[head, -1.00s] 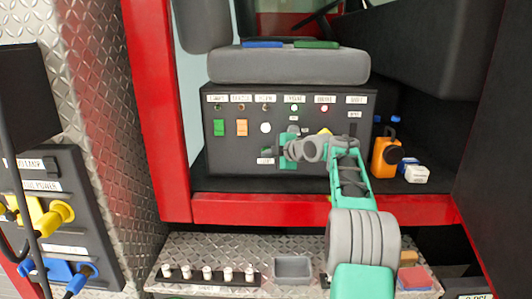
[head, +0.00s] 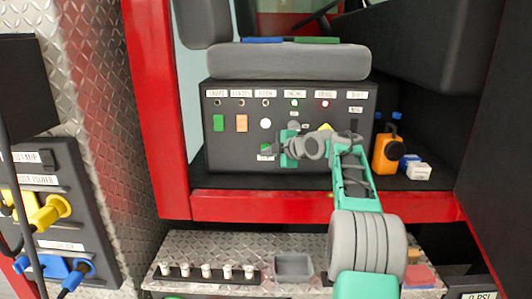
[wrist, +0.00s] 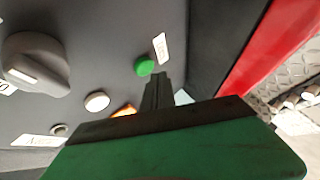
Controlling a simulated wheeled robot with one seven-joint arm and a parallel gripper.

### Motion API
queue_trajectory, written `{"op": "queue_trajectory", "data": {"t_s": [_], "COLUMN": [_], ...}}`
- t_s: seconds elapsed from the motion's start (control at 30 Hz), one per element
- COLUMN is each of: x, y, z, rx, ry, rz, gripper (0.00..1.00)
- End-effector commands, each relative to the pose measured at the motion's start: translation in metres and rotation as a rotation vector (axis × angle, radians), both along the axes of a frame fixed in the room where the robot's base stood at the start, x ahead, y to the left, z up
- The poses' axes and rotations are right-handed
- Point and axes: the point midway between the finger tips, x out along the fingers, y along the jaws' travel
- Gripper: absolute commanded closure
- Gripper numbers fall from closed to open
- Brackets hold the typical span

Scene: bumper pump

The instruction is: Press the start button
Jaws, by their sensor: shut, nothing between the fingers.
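The green round start button (wrist: 144,66) is on the dark panel face in the wrist view, beside a small white label whose text I cannot read. In the head view the green button (head: 265,147) shows at the panel's lower middle, just left of my gripper (head: 281,151). My gripper (wrist: 157,76) is shut and empty. In the wrist view its fingertips lie right next to the button's lower right edge. I cannot tell whether they touch it. My arm covers part of the panel's lower right.
A grey knob (wrist: 35,65) shows in the wrist view. An orange lantern (head: 382,153) stands right of the panel.

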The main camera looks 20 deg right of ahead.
Motion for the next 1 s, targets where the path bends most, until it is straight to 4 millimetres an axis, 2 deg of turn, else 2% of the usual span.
{"op": "queue_trajectory", "data": {"t_s": [0.23,0.8,1.0], "x": [-0.002,-0.043,-0.046], "y": [0.001,0.018,0.019], "z": [-0.001,-0.003,0.001], "rx": [-0.001,-0.001,0.000], "ry": [-0.001,-0.002,0.000], "rz": [0.000,0.000,0.000], "gripper": [1.00,1.00,1.00]}}
